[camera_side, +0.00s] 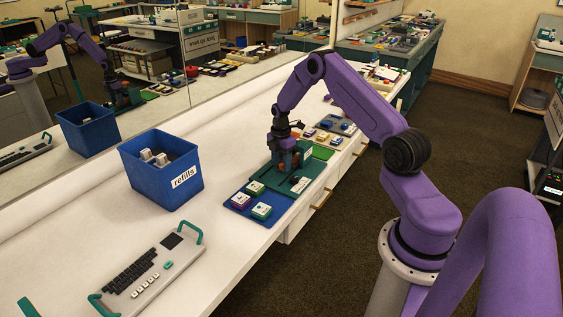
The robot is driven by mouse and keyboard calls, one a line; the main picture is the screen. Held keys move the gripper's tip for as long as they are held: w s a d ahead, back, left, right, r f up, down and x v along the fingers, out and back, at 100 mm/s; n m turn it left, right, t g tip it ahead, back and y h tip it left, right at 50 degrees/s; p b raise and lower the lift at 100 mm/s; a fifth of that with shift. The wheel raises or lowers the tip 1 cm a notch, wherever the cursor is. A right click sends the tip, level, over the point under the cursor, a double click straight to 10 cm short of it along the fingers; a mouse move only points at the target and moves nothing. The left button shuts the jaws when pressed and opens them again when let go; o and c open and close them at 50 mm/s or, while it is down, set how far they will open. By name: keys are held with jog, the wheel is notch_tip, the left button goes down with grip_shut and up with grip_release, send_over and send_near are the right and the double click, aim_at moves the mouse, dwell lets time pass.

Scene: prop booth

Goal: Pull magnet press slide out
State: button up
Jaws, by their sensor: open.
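The magnet press (314,184) is a dark green device with a flat green base, standing near the front edge of the white counter. My gripper (284,156) points down at the press's left part, among its upright pieces. The fingers are open, but they are small and partly hidden against the dark press, so I cannot tell whether they touch it. The slide cannot be told apart clearly from the rest of the press at this size.
A blue tray (239,216) with small coloured blocks lies left of the press. A blue "refills" bin (186,185) stands behind it. A grey keyboard unit (150,277) lies front left. More small parts and trays lie beyond the press. A mirror (215,75) lines the counter's back.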

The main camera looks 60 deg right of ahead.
grip_shut()
jog(key=a, duration=0.9)
jog(key=shift+a, duration=0.35)
jog(key=shift+c, duration=0.5)
grip_release()
jog(key=shift+o, duration=0.5)
jog(key=shift+d, duration=0.1)
